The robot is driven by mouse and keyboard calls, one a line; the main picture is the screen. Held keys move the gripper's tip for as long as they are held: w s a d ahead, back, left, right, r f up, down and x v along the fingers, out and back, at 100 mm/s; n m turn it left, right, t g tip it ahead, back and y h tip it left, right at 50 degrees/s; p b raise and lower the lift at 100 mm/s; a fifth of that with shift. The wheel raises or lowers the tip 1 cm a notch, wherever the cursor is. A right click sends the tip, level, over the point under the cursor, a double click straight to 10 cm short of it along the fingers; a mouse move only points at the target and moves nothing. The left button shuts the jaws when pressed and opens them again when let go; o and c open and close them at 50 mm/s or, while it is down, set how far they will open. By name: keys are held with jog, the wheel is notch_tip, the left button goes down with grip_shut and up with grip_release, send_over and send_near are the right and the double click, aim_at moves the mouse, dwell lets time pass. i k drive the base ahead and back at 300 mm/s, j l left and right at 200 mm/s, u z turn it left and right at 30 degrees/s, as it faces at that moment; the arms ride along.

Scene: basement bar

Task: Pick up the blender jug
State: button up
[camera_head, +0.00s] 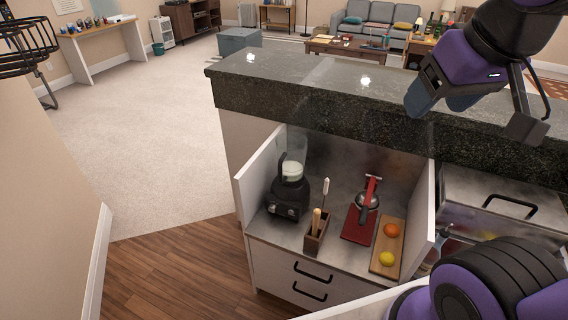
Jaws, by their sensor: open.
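The blender stands in the left part of an open-fronted cabinet compartment under the dark stone counter. Its clear jug (293,170) holds something white low inside and sits upright on the black blender base (287,200). The jug's top is close beneath the counter's underside. My gripper (472,115) is at the upper right, above the counter. It is open and empty, well apart from the jug.
The stone counter (300,105) overhangs the compartment. White cabinet doors flank the opening. Floor at left is clear.

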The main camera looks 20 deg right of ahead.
aim_at(291, 147)
jog(key=z, duration=2.75)
jog(key=u, duration=2.75)
jog(key=i+j+z, duration=0.1)
jog(key=i+j, duration=0.25)
jog(key=j, duration=0.1)
